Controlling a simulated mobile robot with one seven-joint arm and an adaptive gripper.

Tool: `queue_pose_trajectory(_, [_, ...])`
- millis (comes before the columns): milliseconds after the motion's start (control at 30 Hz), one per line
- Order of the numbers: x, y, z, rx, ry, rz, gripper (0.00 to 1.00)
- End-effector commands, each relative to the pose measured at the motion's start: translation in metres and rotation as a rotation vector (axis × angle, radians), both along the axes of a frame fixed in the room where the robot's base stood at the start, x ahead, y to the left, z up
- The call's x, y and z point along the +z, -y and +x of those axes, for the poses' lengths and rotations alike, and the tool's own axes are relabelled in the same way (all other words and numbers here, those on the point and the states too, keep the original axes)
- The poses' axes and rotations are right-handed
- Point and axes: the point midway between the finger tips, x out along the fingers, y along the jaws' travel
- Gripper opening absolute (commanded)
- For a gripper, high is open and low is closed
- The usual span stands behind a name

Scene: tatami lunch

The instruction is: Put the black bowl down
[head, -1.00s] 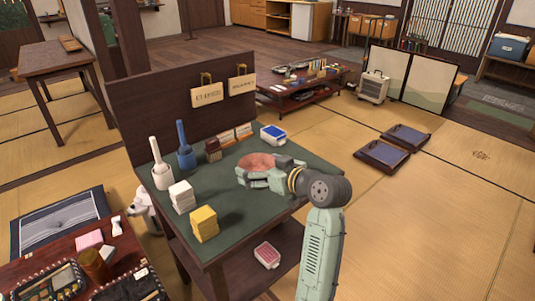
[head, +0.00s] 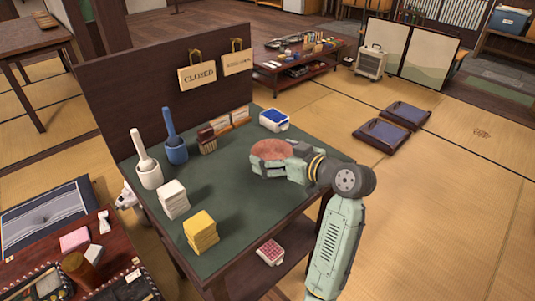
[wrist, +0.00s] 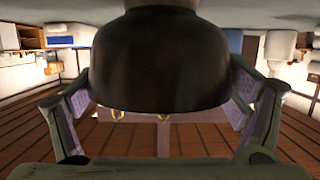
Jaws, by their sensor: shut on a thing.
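The black bowl (wrist: 160,62) fills the middle of the wrist view, dark and glossy, between my two fingers. In the head view its reddish-brown inside (head: 284,147) shows as a round patch at my gripper (head: 270,164). My gripper is shut on the bowl, with a finger along its near side. The bowl is over the right part of the green-topped table (head: 235,187). I cannot tell whether its base touches the tabletop. The far finger is mostly hidden in the head view.
A dark panel (head: 140,95) with hanging signs edges the table. The green centre is clear.

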Motion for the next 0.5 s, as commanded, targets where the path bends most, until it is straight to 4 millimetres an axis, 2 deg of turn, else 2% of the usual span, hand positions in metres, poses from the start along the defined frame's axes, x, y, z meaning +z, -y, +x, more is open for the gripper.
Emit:
queue_pose_trajectory(433, [-0.0082,0.0029,-0.0025,-0.001,0.001,0.000,0.61])
queue_pose_trajectory(467, [-0.0073,0.0029,-0.0024,0.000,0.000,0.000,0.92])
queue_pose_trajectory(500, [-0.0068,0.0029,-0.0025,0.000,0.000,0.000,0.95])
